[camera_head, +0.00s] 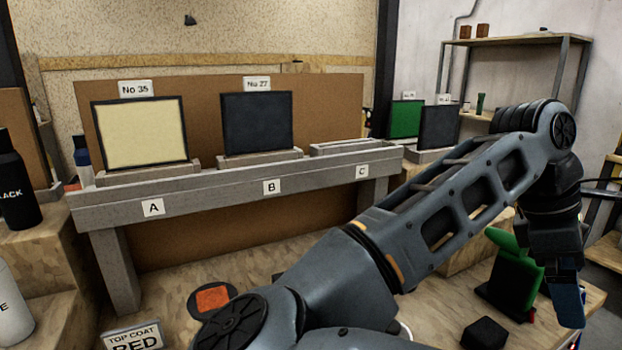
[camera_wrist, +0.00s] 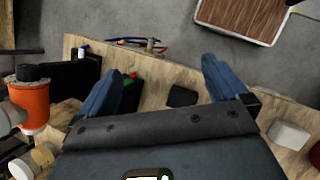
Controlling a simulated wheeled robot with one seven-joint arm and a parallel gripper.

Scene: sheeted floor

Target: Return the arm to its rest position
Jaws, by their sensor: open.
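My arm reaches across the right half of the head view, with its elbow high at the right. My gripper (camera_head: 566,300) hangs down at the right edge of the wooden bench top. In the wrist view my gripper (camera_wrist: 160,80) shows two blue fingers spread wide apart, with nothing between them in its grasp. Below the fingers lie a small black block (camera_wrist: 182,96) and part of a green and black object.
A grey rail (camera_head: 225,182) marked A, B and C holds a cream panel (camera_head: 140,133) and a dark panel (camera_head: 257,123). Slot C looks empty of a panel. Bottles stand at the left. A metal shelf (camera_head: 515,40) is at the back right. An orange container (camera_wrist: 32,100) shows in the wrist view.

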